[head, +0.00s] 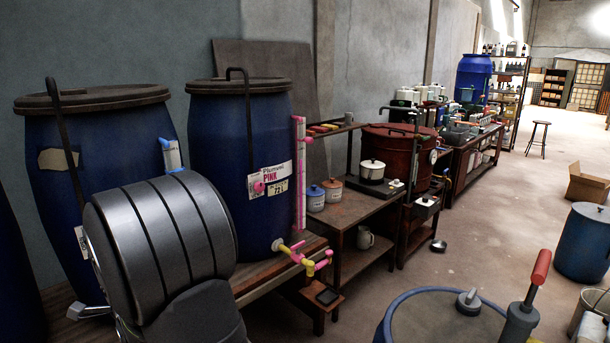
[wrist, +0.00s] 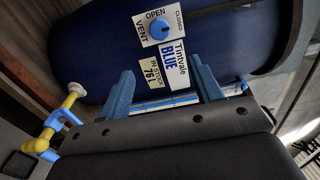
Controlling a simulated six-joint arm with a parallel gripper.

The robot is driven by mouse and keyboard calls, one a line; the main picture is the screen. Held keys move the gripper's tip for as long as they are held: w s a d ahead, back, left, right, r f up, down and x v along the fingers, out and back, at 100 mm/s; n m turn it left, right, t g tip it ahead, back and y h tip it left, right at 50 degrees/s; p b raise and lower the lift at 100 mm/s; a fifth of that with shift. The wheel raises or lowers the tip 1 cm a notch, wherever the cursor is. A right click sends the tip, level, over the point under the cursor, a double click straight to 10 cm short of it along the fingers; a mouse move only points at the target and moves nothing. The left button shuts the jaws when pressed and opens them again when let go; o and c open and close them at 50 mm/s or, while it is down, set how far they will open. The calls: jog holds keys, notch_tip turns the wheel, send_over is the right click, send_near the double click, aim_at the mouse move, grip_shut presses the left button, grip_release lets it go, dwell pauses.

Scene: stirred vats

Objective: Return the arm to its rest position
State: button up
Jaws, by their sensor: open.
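My gripper (wrist: 164,88) shows in the wrist view as two blue fingers spread wide apart, with nothing held between them. Beyond the fingers is the blue vat (wrist: 95,65) with a "Tintvale BLUE" label (wrist: 174,62) and a round blue vent knob (wrist: 159,28). A blue-and-white strip (wrist: 165,100) shows between the fingers; I cannot tell how far behind them it lies. In the head view my dark grey arm (head: 160,235) stands in front of the left vat (head: 110,125) and hides its lower right part. The gripper's fingers are hidden there.
A second blue vat (head: 215,150), labelled pink, stands close right of my arm, with a pink gauge (head: 300,170) and a yellow-pink tap (head: 300,255). A yellow-blue tap (wrist: 50,130) shows in the wrist view. A low bench (head: 365,205) stands farther right. Open floor lies beyond.

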jog(key=w+a+n, duration=1)
jog(key=a+n, duration=0.1)
jog(key=n, duration=0.3)
jog(key=shift+w+r+n, duration=0.2)
jog(key=shift+w+n, duration=0.15)
jog(key=shift+n, duration=0.05)
dwell(0.9)
jog(key=shift+a, duration=0.1)
dwell(0.4)
jog(key=shift+w+f+m, duration=0.1)
jog(key=shift+m, duration=4.5)
